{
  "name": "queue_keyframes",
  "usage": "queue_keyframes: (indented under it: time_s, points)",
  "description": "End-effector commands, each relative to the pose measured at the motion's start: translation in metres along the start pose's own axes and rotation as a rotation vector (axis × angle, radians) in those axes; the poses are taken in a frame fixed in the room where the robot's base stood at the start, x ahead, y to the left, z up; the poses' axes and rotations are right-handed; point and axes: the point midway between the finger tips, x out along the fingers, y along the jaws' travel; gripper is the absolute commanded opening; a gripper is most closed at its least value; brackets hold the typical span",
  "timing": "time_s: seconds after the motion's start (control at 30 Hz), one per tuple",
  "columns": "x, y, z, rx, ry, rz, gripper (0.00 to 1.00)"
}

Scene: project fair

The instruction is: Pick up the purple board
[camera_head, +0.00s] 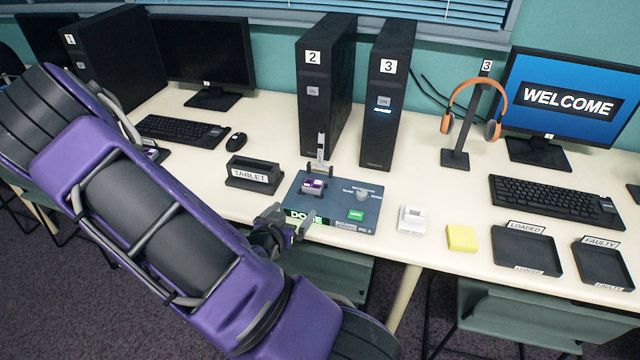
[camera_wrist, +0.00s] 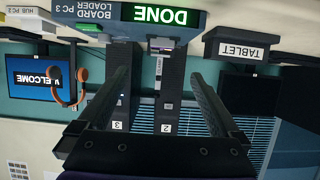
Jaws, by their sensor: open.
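The purple board (camera_head: 314,185) is a small piece with a pale part on top. It sits in the holder on the blue-grey board loader (camera_head: 345,212), whose green display reads DONE. My gripper (camera_head: 288,216) is open and empty, in front of the loader's near left edge in the head view and apart from the board. In the upside-down wrist view, both fingers of my gripper (camera_wrist: 162,85) are spread with nothing between them. The loader (camera_wrist: 100,15) is at the top of that view. The board is too small there to make out clearly.
Black towers numbered 2 (camera_head: 325,85) and 3 (camera_head: 387,95) stand behind the loader. A TABLET stand (camera_head: 253,175) is at its left. A white device (camera_head: 411,219), a yellow block (camera_head: 461,238), and LOADED (camera_head: 527,252) and FAULTY (camera_head: 603,265) trays lie at its right.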

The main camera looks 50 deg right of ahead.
Motion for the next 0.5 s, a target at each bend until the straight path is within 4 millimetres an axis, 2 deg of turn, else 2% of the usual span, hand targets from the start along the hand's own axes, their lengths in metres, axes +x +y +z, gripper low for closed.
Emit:
queue_keyframes:
  time_s: [0.17,0.27,0.5]
  points:
    - [0.018,0.001,0.006,0.006,0.002,0.003,1.00]
    - [0.030,0.001,0.004,0.004,0.003,0.004,1.00]
    - [0.084,0.001,0.000,0.001,0.003,0.004,1.00]
